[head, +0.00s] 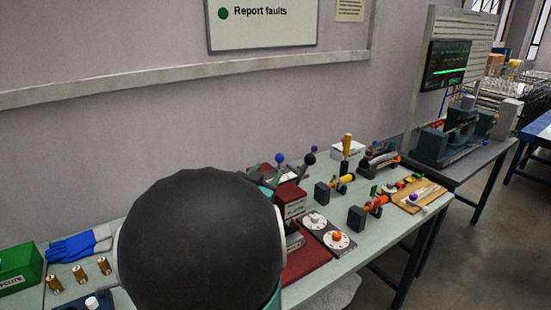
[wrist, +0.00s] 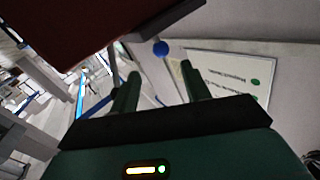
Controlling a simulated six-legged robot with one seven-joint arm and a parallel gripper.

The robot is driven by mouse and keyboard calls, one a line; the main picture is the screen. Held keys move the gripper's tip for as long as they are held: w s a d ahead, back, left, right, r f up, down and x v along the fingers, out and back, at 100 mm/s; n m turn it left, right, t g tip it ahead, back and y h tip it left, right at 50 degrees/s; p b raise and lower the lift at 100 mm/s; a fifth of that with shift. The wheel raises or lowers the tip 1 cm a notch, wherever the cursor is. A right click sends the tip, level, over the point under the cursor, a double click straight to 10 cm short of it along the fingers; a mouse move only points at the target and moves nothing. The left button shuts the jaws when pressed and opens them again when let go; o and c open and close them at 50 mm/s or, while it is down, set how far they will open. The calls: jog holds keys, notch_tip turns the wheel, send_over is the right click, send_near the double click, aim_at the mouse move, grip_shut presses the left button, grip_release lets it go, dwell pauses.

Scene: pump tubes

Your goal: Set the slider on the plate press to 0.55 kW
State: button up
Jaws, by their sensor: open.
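The plate press appears to be the dark red machine (head: 291,203) on the bench, partly hidden behind my arm's large black joint. Its red base (head: 306,260) shows below it. I cannot make out a slider or a kW scale. My gripper (wrist: 161,72) is open and empty in the wrist view, its two green fingers apart. A blue ball knob (wrist: 160,47) appears beyond and between the fingertips; I cannot tell its distance. A blue knob (head: 280,158) also stands above the press in the head view. A dark red body (wrist: 75,25) fills the wrist view's upper left.
A black-knobbed lever (head: 310,158) stands near the press. A green box (head: 20,268) and blue glove (head: 72,247) lie at left. A whiteboard (head: 262,25) hangs on the wall.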

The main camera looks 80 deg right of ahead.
aim_at(277, 160)
jog(key=d, duration=0.7)
jog(key=s+d, duration=0.1)
jog(key=d, duration=0.2)
jog(key=shift+s+d, duration=0.1)
jog(key=shift+d, duration=0.05)
grip_shut()
